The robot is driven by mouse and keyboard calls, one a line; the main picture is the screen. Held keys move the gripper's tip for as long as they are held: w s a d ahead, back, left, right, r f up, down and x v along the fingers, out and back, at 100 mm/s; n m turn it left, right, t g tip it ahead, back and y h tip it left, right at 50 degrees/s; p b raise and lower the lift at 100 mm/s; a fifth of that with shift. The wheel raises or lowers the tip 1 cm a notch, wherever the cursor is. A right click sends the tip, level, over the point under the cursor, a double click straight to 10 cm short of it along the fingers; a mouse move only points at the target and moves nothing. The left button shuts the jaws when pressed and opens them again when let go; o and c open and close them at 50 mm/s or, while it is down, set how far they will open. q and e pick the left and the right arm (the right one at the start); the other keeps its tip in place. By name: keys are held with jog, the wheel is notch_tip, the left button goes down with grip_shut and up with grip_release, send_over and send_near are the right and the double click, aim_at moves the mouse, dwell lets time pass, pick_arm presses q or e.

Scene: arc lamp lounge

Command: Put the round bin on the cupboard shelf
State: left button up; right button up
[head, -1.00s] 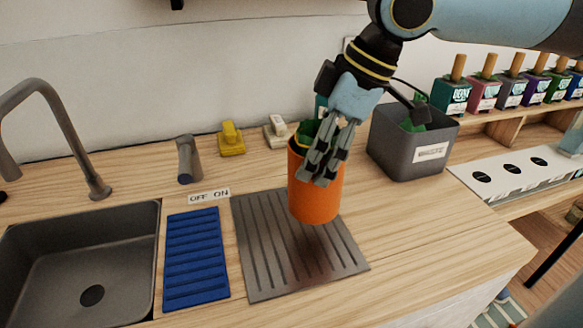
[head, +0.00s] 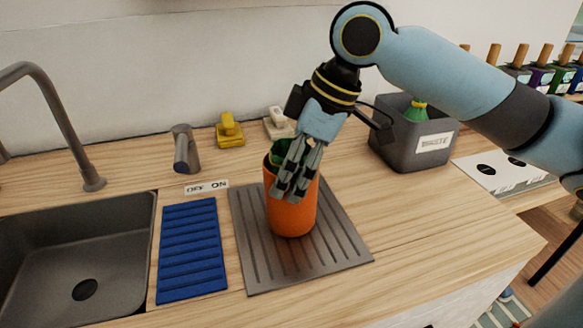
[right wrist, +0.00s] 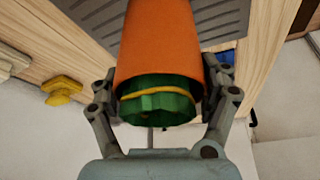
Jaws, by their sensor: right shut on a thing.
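The round bin (head: 292,215) is orange and upright, with something green inside its open top. It is over the grey ribbed drain mat (head: 345,245); I cannot tell whether its base touches the mat. My right gripper (head: 290,190) reaches down from the upper right and is shut on the bin near its rim. In the right wrist view the bin (right wrist: 158,40) sits between the two fingers, and a yellow band crosses the green contents (right wrist: 155,103). My left gripper is out of view. I cannot make out a cupboard shelf in these frames.
A sink (head: 75,250) with a tap (head: 60,115) and a blue ribbed mat (head: 192,250) are to the left. A yellow block (head: 229,130) stands behind. A square grey bin (head: 405,145) stands behind right, below my arm. The counter right of the drain mat is clear.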

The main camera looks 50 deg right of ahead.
jog(key=shift+f, duration=0.1)
jog(key=o, duration=1.7)
jog(key=shift+c, duration=0.2)
